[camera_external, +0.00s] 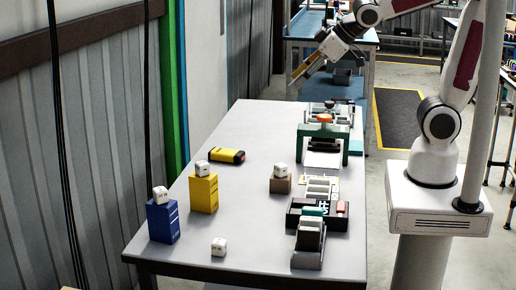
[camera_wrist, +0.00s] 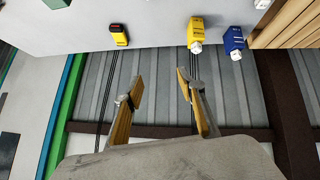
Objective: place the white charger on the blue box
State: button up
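The blue box (camera_external: 162,223) stands upright at the table's left front, with a white cube-shaped piece (camera_external: 160,193) on top. Another white piece (camera_external: 218,246) lies on the bare table to its right. Similar white pieces sit on the yellow box (camera_external: 204,195) and on a brown block (camera_external: 281,185). I cannot tell which is the white charger. The wrist view shows the blue box (camera_wrist: 233,38) and yellow box (camera_wrist: 196,22) near its top edge. My gripper (camera_external: 297,78) is raised beyond the table's far end, away from these things. Its fingers are apart and empty in the wrist view (camera_wrist: 159,88).
A yellow-black device (camera_external: 227,156) lies left of centre on the table. A green stand (camera_external: 323,140), a black tray (camera_external: 316,214) and a grey holder (camera_external: 309,245) line the right edge. A corrugated wall (camera_external: 90,150) runs along the left. The table's middle is mostly clear.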

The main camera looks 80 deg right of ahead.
jog(key=s+a+f+m+g+y, duration=0.1)
jog(key=s+a+f+g, duration=0.1)
jog(key=s, duration=1.5)
jog(key=shift+a+f+g+y, duration=0.3)
jog(key=shift+a+f, duration=0.05)
jog(key=shift+a, duration=0.2)
